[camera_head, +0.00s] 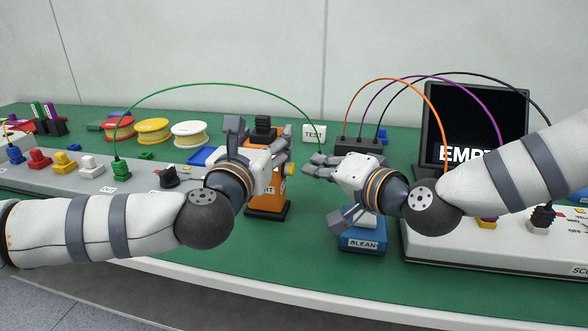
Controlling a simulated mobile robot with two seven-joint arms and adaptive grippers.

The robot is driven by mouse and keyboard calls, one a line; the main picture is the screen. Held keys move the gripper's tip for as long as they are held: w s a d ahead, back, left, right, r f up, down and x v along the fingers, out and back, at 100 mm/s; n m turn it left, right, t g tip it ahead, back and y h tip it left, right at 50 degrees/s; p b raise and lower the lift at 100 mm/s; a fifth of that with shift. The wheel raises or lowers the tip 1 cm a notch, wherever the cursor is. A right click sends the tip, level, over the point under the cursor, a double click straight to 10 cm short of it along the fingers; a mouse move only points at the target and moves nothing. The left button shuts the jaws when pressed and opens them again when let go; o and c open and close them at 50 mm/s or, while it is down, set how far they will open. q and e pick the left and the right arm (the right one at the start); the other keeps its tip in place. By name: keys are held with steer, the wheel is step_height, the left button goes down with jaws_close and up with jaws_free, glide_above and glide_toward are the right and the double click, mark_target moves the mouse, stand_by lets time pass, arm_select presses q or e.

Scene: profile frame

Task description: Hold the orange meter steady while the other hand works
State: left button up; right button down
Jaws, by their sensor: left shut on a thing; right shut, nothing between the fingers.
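The orange meter (266,208) stands upright on the green bench near the middle, with a black top part showing above my gripper. Its front is largely hidden by my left gripper (262,133), which is shut on it with one finger on each side. My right gripper (327,190) is shut with nothing between its fingers, to the right of the meter and apart from it. A green cable (215,85) arches from the left board and ends beside the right gripper's upper finger; I cannot tell what its end touches.
A blue block marked CLEAN (362,243) stands below the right gripper. A black box with several cables (365,147) and a dark screen (475,115) are behind it. A grey board with coloured plugs (135,184) is at left, spools (189,134) behind. The bench front is clear.

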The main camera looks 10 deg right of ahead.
steer(key=shift+a, duration=0.1)
steer(key=shift+w+a, duration=0.15)
steer(key=shift+a, duration=0.15)
steer(key=shift+w+a, duration=0.2)
steer(key=shift+a, duration=0.4)
stand_by(0.8)
steer(key=shift+d, duration=0.1)
steer(key=shift+s+d, duration=0.35)
steer(key=shift+d, duration=0.55)
steer(key=shift+s+d, duration=0.25)
steer(key=shift+d, duration=0.55)
steer(key=shift+s+d, duration=0.25)
steer(key=shift+d, duration=0.55)
steer(key=shift+s+d, duration=0.25)
steer(key=shift+d, duration=0.55)
